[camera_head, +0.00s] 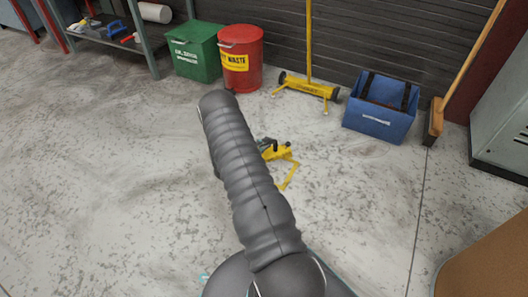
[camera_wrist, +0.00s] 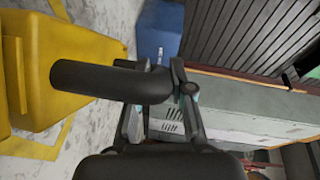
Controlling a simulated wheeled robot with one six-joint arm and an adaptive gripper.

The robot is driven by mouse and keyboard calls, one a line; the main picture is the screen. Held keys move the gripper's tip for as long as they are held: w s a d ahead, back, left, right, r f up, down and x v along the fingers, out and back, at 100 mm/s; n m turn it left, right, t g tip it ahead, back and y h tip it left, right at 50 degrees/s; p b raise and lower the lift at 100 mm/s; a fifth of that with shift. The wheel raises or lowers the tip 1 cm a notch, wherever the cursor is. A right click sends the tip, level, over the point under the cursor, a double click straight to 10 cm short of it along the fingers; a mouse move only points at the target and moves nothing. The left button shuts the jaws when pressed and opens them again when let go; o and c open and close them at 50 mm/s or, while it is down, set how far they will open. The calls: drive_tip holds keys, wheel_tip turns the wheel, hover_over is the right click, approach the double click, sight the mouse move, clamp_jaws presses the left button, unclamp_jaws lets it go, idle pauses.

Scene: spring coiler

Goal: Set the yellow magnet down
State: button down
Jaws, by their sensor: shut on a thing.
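The yellow magnet (camera_wrist: 95,45) fills the left of the wrist view, close to the camera, with a thick black handle bar standing out from it. My gripper (camera_wrist: 155,76) is shut on that black bar. In the head view the yellow magnet (camera_head: 272,153) shows small beside my arm, with a thin yellow frame reaching down and right. My gripper (camera_head: 266,144) is a small dark shape there, partly hidden behind the arm. Whether the magnet touches the floor cannot be told.
Bare concrete floor (camera_head: 370,210) surrounds the magnet. Along the back wall stand a green bin (camera_head: 193,52), a red bin (camera_head: 240,58), a yellow wheeled sweeper (camera_head: 309,87) and a blue box (camera_head: 378,118). A broom (camera_head: 434,125) and grey cabinet (camera_head: 505,125) stand at right.

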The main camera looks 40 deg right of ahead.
sight(264, 154)
drive_tip(key=shift+f+b, duration=0.45)
drive_tip(key=shift+f, duration=1.45)
drive_tip(key=shift+f, duration=0.1)
drive_tip(key=c, duration=1)
unclamp_jaws()
drive_tip(key=shift+c, duration=0.2)
drive_tip(key=shift+a, duration=0.1)
